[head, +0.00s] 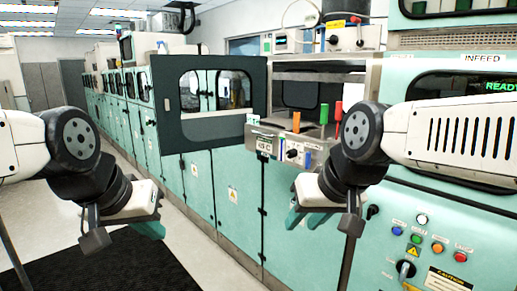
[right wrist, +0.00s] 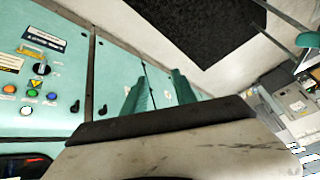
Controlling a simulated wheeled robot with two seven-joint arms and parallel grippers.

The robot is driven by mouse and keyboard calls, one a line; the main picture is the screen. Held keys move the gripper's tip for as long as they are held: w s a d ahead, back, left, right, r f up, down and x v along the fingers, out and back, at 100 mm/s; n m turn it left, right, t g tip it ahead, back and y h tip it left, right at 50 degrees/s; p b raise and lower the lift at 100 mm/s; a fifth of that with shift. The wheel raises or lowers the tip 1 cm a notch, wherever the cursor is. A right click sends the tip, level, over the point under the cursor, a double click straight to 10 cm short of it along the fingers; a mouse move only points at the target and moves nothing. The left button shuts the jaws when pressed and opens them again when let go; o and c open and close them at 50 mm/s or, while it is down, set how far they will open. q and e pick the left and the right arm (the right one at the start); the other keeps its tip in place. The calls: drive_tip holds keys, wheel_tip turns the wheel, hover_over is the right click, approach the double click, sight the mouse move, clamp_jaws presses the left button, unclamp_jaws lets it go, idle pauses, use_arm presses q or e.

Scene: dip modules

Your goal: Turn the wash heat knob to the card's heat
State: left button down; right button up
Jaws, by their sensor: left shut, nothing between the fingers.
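A small metal control panel (head: 285,150) sits at the open bay of the teal machine, with a dark knob (head: 292,154) on its face. Where the knob points is too small to tell. A sign on the panel (head: 265,146) seems to read 45 C; I cannot tell whether it is the card. My right gripper (head: 306,218) hangs below the panel, apart from the knob. Its two teal fingers also show spread and empty in the right wrist view (right wrist: 160,92). My left gripper (head: 152,228) is shut and empty, over the floor in front of the machine row.
Green and red upright handles (head: 324,114) stand at the bay beside the panel. A dark-framed window door (head: 215,100) is left of the bay. A lower panel with coloured buttons (head: 438,248) and a black rotary switch (head: 405,269) is at right. A black mat (head: 110,265) lies on the floor.

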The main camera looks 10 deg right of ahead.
idle(0.3)
drive_tip(key=o, duration=0.4)
drive_tip(key=shift+w+d, duration=0.1)
drive_tip(key=shift+w, duration=0.05)
drive_tip(key=w+d+f+n+g+h, duration=0.2)
drive_tip(key=w+d+n+h, duration=0.15)
drive_tip(key=w, duration=0.25)
drive_tip(key=w+d+f+n+g+h, duration=0.1)
drive_tip(key=w+d+f+n+h, duration=0.15)
drive_tip(key=w+d+n, duration=0.35)
drive_tip(key=n+t+h, duration=0.8)
drive_tip(key=n+h, duration=0.3)
drive_tip(key=n, duration=0.5)
approach(289, 155)
drive_tip(key=x, duration=0.9)
drive_tip(key=shift+w+d, duration=0.25)
drive_tip(key=shift+w, duration=0.1)
clamp_jaws()
